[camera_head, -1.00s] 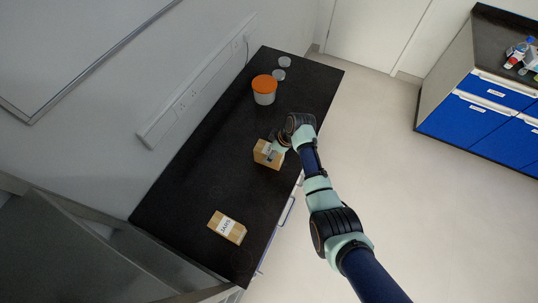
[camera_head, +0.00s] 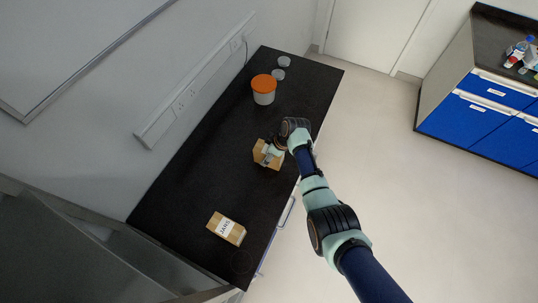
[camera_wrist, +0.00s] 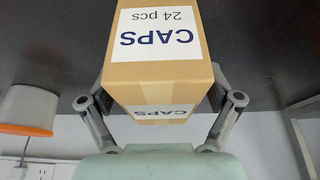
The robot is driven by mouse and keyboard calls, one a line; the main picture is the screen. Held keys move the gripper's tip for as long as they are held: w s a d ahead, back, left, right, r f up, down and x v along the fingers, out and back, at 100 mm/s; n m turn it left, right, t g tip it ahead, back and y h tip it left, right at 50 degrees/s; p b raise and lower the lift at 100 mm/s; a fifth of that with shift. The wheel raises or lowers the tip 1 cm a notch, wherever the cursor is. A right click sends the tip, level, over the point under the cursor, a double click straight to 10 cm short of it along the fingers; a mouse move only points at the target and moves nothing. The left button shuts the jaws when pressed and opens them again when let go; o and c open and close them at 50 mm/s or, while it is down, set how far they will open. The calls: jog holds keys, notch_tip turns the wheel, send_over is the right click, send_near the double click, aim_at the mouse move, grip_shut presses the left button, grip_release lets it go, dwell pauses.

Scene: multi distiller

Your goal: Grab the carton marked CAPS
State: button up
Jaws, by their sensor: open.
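The carton marked CAPS (camera_wrist: 158,75) is a brown box with white labels, one reading "CAPS 24 pcs", in the middle of the wrist view. In the head view the carton (camera_head: 260,157) stands on the black bench, partly hidden by my gripper. My gripper (camera_wrist: 162,100) is open, with one finger on each side of the carton. I cannot tell whether the fingers touch it. My gripper also shows in the head view (camera_head: 269,155), at the carton.
A second labelled carton (camera_head: 226,228) lies nearer on the black bench (camera_head: 185,185). A wall with a socket rail (camera_head: 185,95) borders the bench's left side.

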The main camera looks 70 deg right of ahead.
jog(key=c, duration=1.4)
jog(key=shift+o, duration=0.2)
jog(key=shift+r+p, duration=0.45)
jog(key=shift+r, duration=0.1)
notch_tip(320, 180, up, 20)
jog(key=p, duration=0.2)
jog(key=shift+f, duration=0.25)
